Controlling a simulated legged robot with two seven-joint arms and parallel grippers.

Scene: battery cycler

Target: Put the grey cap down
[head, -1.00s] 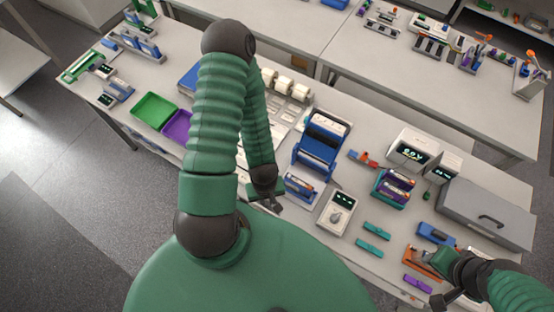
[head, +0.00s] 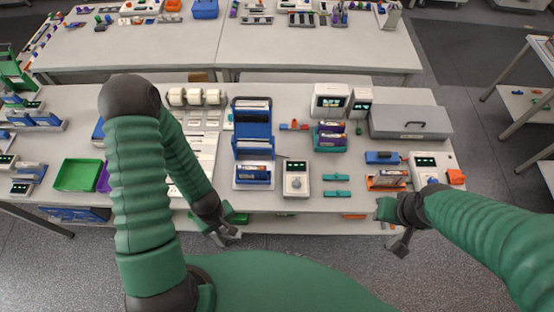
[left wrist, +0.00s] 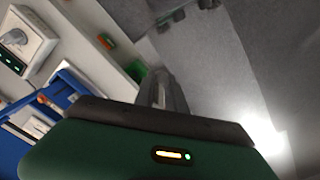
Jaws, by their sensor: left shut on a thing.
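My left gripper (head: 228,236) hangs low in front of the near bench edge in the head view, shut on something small. In the left wrist view its grey fingers (left wrist: 162,92) point away, close together. The grey cap cannot be made out clearly; what shows between the fingers is too small and dark to tell apart from them. My right gripper (head: 394,226) is at the front edge of the bench, on the right; I cannot tell whether its jaws are apart.
The near bench (head: 305,203) carries a green tray (head: 78,174), a blue rack (head: 252,130), a white meter (head: 296,180), teal clips (head: 337,193) and a grey case (head: 410,122). Floor (head: 300,253) lies in front. A strip of bench near the front edge is bare.

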